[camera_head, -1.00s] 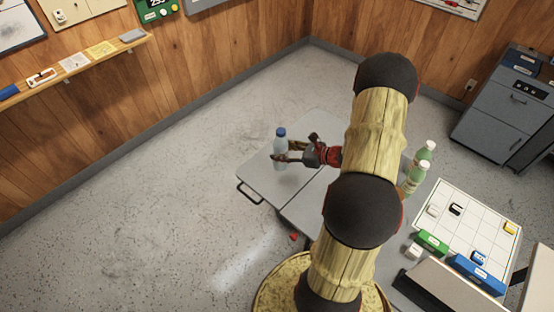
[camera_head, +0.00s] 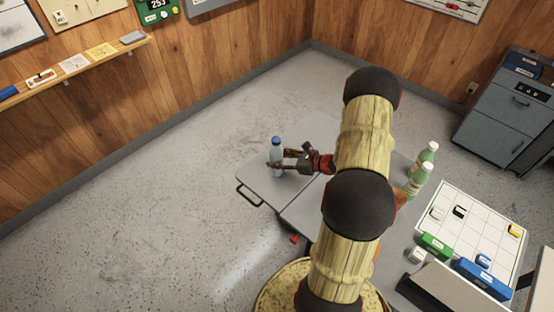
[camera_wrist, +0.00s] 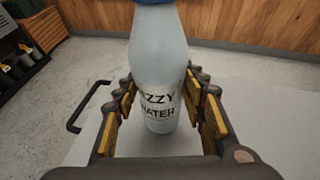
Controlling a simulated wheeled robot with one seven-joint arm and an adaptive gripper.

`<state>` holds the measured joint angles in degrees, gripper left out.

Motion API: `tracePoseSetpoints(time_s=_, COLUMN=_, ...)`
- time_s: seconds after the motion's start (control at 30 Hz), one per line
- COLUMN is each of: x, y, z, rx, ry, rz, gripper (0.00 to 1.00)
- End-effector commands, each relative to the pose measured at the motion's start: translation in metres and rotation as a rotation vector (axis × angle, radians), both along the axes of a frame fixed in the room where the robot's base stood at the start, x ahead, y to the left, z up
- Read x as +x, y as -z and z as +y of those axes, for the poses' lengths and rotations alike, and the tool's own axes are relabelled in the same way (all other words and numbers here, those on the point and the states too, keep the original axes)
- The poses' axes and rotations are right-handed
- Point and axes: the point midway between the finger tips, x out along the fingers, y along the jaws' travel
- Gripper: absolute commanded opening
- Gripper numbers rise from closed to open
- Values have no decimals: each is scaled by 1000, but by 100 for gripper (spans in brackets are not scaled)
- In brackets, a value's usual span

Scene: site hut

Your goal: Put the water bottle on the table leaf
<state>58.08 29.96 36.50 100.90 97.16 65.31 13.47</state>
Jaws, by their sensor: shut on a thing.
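The water bottle (camera_head: 276,158) is pale with a blue cap and stands upright. My gripper (camera_head: 278,164) is shut on it, reaching in from the right. In the wrist view the bottle (camera_wrist: 160,65) is between my two fingers (camera_wrist: 162,108), its label facing me and its cap cut off by the top edge. The table leaf (camera_head: 262,187) is the light grey panel with a dark handle, below the bottle. I cannot tell whether the bottle's base touches the leaf.
Two green bottles (camera_head: 418,180) stand on the table right of my arm. A white gridded board (camera_head: 480,222) with small blocks lies at the right, with a green box (camera_head: 435,245) and a blue box (camera_head: 484,279) near it. The leaf around the bottle is clear.

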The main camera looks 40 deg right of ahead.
Motion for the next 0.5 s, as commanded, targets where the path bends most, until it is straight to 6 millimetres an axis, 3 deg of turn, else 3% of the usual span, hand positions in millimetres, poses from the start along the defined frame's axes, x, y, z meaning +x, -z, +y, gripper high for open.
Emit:
tracePoseSetpoints(time_s=0.03, x=0, y=2, z=0, rx=-1, ry=0, rz=-1, gripper=0)
tracePoseSetpoints(time_s=0.07, x=0, y=3, z=0, rx=1, ry=0, rz=0, gripper=42)
tracePoseSetpoints(time_s=0.37, x=0, y=2, z=0, rx=1, ry=0, rz=0, gripper=59)
tracePoseSetpoints(time_s=0.5, x=0, y=2, z=0, rx=1, ry=0, rz=0, gripper=59)
